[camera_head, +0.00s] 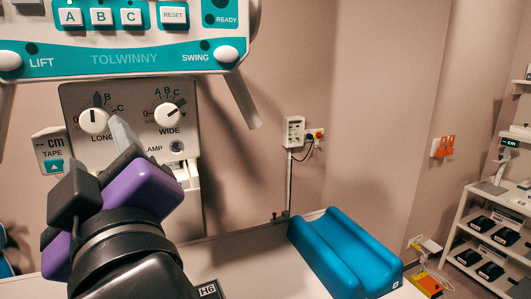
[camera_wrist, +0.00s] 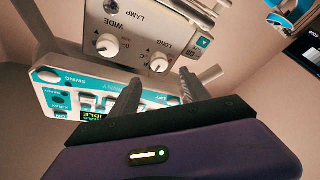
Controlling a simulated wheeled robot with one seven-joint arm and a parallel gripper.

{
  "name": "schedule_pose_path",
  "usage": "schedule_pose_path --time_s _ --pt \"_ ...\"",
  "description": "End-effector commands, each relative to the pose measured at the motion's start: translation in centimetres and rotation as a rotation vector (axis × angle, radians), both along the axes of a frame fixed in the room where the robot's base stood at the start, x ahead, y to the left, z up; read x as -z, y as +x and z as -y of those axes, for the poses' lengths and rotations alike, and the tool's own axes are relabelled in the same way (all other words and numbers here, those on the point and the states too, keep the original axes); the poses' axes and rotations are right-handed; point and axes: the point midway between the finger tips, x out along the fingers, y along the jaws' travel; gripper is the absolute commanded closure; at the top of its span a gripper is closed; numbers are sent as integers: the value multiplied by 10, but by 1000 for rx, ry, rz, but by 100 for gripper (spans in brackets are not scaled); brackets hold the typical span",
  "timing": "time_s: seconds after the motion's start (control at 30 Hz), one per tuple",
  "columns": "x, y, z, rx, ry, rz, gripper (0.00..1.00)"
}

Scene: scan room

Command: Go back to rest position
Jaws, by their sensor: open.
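My gripper (camera_head: 145,152) is raised at the left in the head view, in front of a grey knob box (camera_head: 142,118). In the wrist view my gripper (camera_wrist: 160,88) has two dark fingers spread apart with nothing between them. The knob box (camera_wrist: 136,14) shows beyond the fingertips there, with its WIDE and LONG knobs. I cannot tell whether a fingertip touches it; the fingers look clear of the knobs. My gripper hides part of the box's lower left in the head view.
A white and teal control panel (camera_head: 125,60) hangs above the box; it also shows in the wrist view (camera_wrist: 75,80). A blue trough-shaped cushion (camera_head: 345,252) lies on the pale table (camera_head: 250,265). A shelf rack (camera_head: 480,230) stands at right.

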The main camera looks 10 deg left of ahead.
Motion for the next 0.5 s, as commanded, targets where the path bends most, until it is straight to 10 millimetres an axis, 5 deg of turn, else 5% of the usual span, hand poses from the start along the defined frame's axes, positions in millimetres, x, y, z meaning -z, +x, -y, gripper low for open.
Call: schedule_pose_path --time_s 0.23,0.5 --pt "-38 -19 10 -74 182 64 46" --pt "4 -10 56 -91 368 6 46"
